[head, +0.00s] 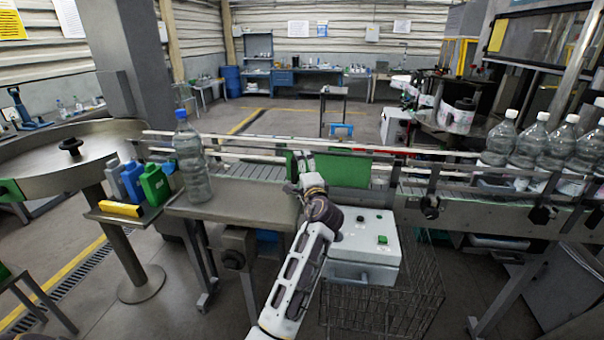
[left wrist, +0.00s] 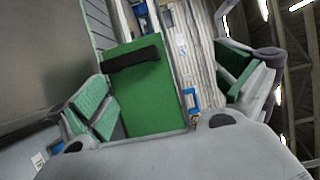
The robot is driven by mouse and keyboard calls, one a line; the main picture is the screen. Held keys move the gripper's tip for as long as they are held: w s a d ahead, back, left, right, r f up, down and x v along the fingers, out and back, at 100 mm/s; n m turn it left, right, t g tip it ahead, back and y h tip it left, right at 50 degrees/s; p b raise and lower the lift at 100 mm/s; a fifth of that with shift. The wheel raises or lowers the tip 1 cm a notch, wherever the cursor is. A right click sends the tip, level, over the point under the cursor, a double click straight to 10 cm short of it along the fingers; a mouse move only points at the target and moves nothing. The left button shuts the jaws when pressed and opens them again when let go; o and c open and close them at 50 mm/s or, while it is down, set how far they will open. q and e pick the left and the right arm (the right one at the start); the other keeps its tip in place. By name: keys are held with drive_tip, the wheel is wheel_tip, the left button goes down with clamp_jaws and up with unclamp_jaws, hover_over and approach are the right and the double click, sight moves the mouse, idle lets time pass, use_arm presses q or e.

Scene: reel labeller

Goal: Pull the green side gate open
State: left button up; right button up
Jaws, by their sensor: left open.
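The green side gate (head: 347,171) stands at the front edge of the conveyor, in the middle of the head view. In the left wrist view the gate (left wrist: 150,100) is a flat green panel with a black handle bar (left wrist: 132,60) across it. My left gripper (head: 303,160) is in front of the gate's left part. In the wrist view its green-padded fingers are spread wide and nothing is between the pads. The handle lies ahead of the fingers; I cannot tell the exact gap. In the head view my gripper and arm hide part of the gate. My right gripper is not in view.
A white control box (head: 362,245) with green buttons sits below the gate, above a wire basket (head: 385,305). A bottle with a blue cap (head: 190,160) stands left of my arm. Several bottles (head: 530,145) stand on the conveyor at right. Coloured jugs (head: 154,184) stand at left.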

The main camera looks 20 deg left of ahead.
use_arm(q)
drive_tip(key=shift+r, duration=0.3)
wheel_tip(320, 180, up, 10)
idle(0.9)
